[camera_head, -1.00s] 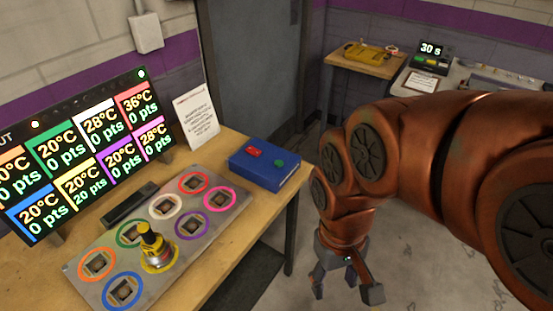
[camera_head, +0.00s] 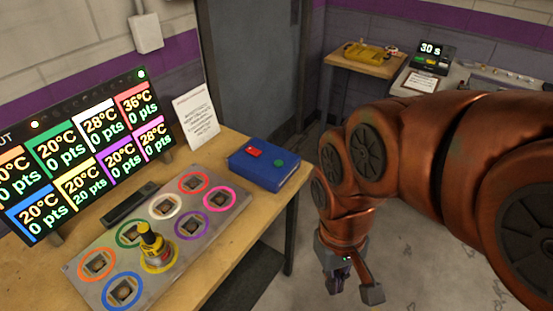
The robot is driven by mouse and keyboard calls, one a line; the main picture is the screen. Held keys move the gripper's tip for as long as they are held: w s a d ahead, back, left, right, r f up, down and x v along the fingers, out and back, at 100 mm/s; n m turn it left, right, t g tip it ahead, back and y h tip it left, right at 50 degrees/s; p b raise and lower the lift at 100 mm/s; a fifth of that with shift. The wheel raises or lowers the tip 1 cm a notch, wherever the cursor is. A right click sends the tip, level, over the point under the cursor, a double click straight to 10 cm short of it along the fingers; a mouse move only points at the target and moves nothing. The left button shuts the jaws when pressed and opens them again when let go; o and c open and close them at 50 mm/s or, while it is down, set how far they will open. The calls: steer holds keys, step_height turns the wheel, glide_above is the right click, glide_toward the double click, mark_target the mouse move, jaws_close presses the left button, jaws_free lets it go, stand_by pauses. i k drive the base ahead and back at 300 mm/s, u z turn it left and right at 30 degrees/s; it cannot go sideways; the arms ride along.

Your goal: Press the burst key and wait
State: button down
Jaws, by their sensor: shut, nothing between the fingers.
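My gripper (camera_head: 352,284) hangs over the floor to the right of the wooden table, shut and empty, touching nothing. I cannot read any key label, so I cannot tell which is the burst key. A score display (camera_head: 85,150) at the left shows temperatures and points; the yellow cell reads 20°C and 20 pts.
A grey board (camera_head: 150,235) with several coloured rings lies on the table, a yellow-and-black piece (camera_head: 155,250) standing on it. A white sign (camera_head: 196,118) stands behind. A smaller wooden table (camera_head: 365,65) is at the back. Floor is clear around my gripper.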

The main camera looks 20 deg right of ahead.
mark_target(278, 164)
steer(key=k, duration=1.3)
steer(key=u, duration=0.85)
steer(key=i, duration=1.15)
steer(key=z, duration=0.15)
